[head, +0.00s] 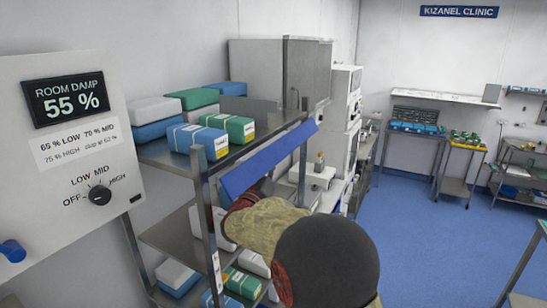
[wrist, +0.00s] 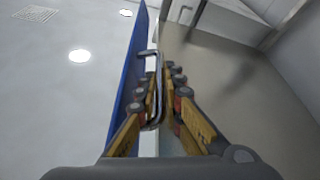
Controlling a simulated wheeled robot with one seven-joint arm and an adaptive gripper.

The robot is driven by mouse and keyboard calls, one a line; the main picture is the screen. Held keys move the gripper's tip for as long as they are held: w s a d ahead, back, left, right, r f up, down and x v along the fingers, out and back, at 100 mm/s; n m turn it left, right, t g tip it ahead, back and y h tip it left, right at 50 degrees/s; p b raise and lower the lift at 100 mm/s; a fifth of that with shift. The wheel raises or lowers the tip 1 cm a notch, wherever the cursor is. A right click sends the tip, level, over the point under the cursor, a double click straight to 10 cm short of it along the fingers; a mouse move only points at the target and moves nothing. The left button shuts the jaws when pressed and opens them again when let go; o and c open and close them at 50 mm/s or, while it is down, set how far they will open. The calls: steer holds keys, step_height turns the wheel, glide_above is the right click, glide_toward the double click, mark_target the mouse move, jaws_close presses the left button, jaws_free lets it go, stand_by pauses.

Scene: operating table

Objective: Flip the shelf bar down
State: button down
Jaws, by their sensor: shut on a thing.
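The shelf bar is a long flat blue panel (head: 268,158) along the front of the metal shelf unit, level with the upper shelf. It also shows nearly edge-on in the wrist view (wrist: 128,80). A bent metal handle (wrist: 158,70) stands beside the blue panel in the wrist view. My gripper (wrist: 160,92) has its yellow fingers on both sides of this handle and is shut on it. In the head view my arm covers the handle and most of my gripper, just below the panel's lower edge.
Several boxes, such as a green one (head: 232,127), stand on the upper shelf (head: 165,152). More boxes lie on lower shelves. A wall control panel (head: 75,150) is close on the left. The blue floor (head: 425,220) on the right is clear.

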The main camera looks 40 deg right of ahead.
steer(key=c, duration=2.2)
jaws_free()
steer(key=shift+w+r, duration=0.1)
steer(key=shift+r, duration=0.15)
steer(key=shift+f, duration=0.1)
steer(key=shift+a+f, duration=0.1)
steer(key=shift+a, duration=0.05)
steer(key=v, duration=1.1)
steer(key=shift+s+a+f, duration=0.1)
steer(key=shift+s+a, duration=0.2)
